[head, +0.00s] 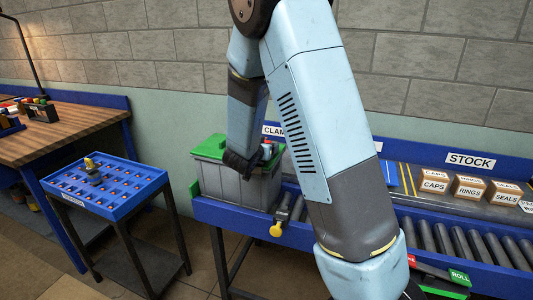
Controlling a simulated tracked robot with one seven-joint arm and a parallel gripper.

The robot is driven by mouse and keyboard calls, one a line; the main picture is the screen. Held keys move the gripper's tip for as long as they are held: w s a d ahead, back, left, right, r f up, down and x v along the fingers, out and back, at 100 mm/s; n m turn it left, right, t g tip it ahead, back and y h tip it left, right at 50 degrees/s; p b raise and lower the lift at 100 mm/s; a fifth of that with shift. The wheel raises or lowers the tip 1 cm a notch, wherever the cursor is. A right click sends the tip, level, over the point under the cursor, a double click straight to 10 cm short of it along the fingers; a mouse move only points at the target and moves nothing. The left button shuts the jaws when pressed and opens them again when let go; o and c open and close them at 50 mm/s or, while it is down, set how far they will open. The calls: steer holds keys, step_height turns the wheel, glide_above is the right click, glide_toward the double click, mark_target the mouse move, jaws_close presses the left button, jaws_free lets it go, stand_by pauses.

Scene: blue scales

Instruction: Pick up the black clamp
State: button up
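I cannot make out the black clamp for certain. A grey bin (251,190) with a green rim stands at the left end of the roller conveyor, below a partly covered sign that starts with "CLA". My gripper (240,168) is dark and points down at the bin's top. Its fingers are too small and dark to tell whether they are open or hold anything. A small red and blue thing (267,150) shows beside it at the bin's top.
A blue tray table (130,206) with rows of holes stands left, with a yellow-topped grey piece (91,170) on it. A wooden workbench (70,135) is farther left. Labelled boxes (470,188) stand behind the rollers (460,242) at right. A yellow knob (275,231) sticks out below the bin.

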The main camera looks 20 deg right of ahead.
steer(key=c, duration=1.1)
steer(key=shift+r, duration=0.15)
